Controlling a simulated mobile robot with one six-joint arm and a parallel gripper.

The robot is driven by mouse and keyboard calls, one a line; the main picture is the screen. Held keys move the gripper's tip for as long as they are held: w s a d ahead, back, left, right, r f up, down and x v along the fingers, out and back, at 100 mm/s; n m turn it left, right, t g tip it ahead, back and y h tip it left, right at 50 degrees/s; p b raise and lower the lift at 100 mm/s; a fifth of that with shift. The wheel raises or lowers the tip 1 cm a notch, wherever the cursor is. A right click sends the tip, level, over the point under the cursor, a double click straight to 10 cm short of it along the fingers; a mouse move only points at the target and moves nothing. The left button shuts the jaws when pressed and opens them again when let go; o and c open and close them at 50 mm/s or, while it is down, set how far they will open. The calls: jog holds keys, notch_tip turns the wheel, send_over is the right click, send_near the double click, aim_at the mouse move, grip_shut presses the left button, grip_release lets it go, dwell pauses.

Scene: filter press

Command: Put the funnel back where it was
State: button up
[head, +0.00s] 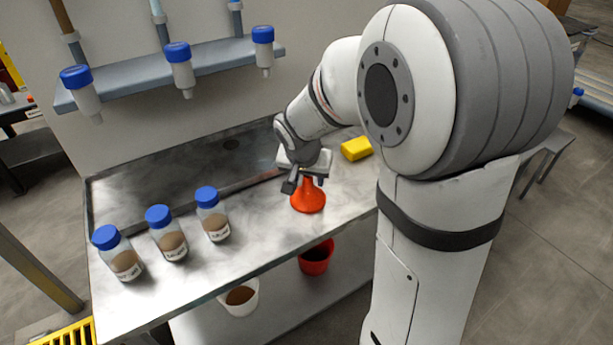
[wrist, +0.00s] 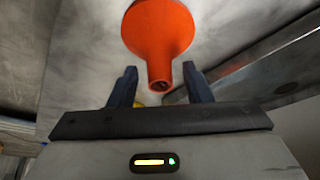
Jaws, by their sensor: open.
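The orange-red funnel (head: 308,198) stands on the steel bench top with its wide mouth down and its narrow spout up. It also shows in the wrist view (wrist: 158,38), with the spout end towards my gripper. My gripper (head: 298,185) is just above and beside the funnel in the head view. In the wrist view the two dark fingers (wrist: 160,88) are apart, one on each side of the spout, with a gap visible on both sides. The gripper holds nothing. The far side of the spout is partly hidden by the gripper in the head view.
Several blue-capped jars (head: 172,236) stand along the left front of the bench (head: 262,230). A yellow block (head: 356,148) lies behind the funnel. Inverted bottles hang from a rack (head: 215,58) above. A red bucket (head: 316,258) and a white bucket (head: 240,298) are below the bench.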

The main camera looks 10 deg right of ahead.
jog(key=shift+r, duration=0.45)
jog(key=p+v, duration=0.1)
jog(key=v, duration=1)
jog(key=s+d+f+n+y, duration=0.1)
jog(key=s+f+n, duration=0.1)
jog(key=s, duration=0.6)
jog(key=s+f+n+g+y, duration=0.1)
jog(key=s+f+n, duration=0.1)
jog(key=s, duration=0.7)
jog(key=shift+d+f+n+g, duration=0.3)
jog(key=shift+d+f+n, duration=0.1)
jog(key=shift+n, duration=0.3)
